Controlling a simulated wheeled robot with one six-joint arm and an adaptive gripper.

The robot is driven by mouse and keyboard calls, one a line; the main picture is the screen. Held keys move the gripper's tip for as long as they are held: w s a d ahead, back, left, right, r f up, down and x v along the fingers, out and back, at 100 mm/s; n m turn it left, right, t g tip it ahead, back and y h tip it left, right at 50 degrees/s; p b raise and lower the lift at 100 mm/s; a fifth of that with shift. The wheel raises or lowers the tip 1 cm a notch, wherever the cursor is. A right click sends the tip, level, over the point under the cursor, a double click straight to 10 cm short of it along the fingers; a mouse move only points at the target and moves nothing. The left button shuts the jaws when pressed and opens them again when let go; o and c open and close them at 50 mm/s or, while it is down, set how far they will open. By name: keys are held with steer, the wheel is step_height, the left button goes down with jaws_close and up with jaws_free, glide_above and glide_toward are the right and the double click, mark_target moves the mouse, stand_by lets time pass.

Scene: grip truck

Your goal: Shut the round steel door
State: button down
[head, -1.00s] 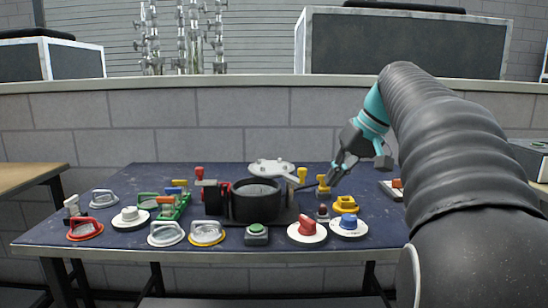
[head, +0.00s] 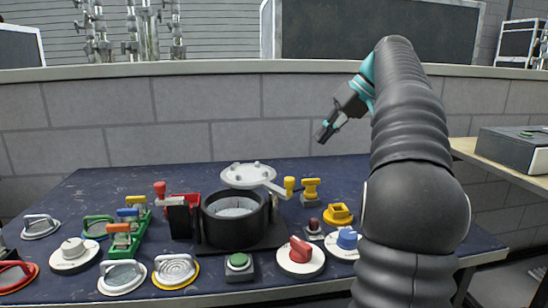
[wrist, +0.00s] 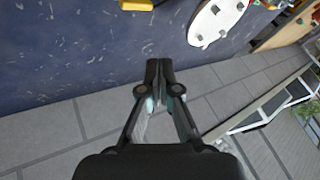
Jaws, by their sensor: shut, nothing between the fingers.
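The round steel door (head: 248,175) is a light grey disc behind the black round chamber (head: 232,226), swung open. A grey arm runs from it to the right, ending near a yellow knob (head: 289,185). The chamber mouth is uncovered and its pale inside shows. In the wrist view a pale disc, apparently the door (wrist: 216,22), shows at the top right. My gripper (head: 323,134) is shut and empty, held in the air above the table, up and right of the door and apart from it. Its closed fingers also show in the wrist view (wrist: 159,72).
Around the chamber on the blue table (head: 330,172) are a green button (head: 239,262), a red knob (head: 301,250), a blue knob (head: 347,238), a yellow block (head: 339,214), a yellow T-handle (head: 311,188) and several pull handles at the left. The back strip of the table is mostly clear.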

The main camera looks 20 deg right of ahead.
steer(key=w+a+f, duration=0.5)
steer(key=a+f, duration=0.3)
steer(key=shift+a, duration=0.15)
